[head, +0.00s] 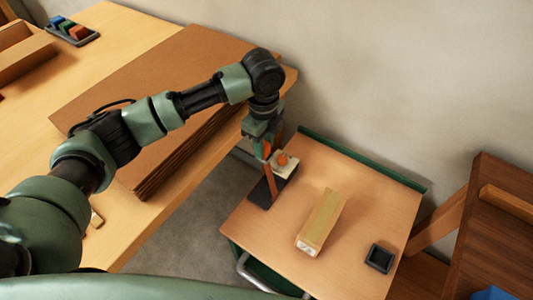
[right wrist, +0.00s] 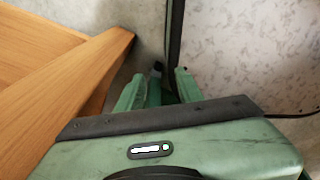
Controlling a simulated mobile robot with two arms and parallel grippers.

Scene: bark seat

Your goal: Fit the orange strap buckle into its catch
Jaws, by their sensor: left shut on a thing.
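My left gripper (head: 266,148) is shut at the far left corner of the small wooden-topped cart. It is on the orange strap buckle, which it mostly hides. An orange strap (head: 271,182) hangs below the fingers. The catch (head: 286,167), a pale block with an orange-red top, sits right beside the fingers on a dark base (head: 262,196). I cannot tell whether buckle and catch touch. My right gripper (right wrist: 158,92) shows only in the right wrist view, with its two green fingers apart and nothing visible held between them.
On the cart top (head: 340,180) lie a long yellowish block (head: 322,220) and a small dark square tray (head: 380,258). A tray of coloured blocks (head: 73,32) stands behind. A wooden shelf (head: 490,220) stands at right.

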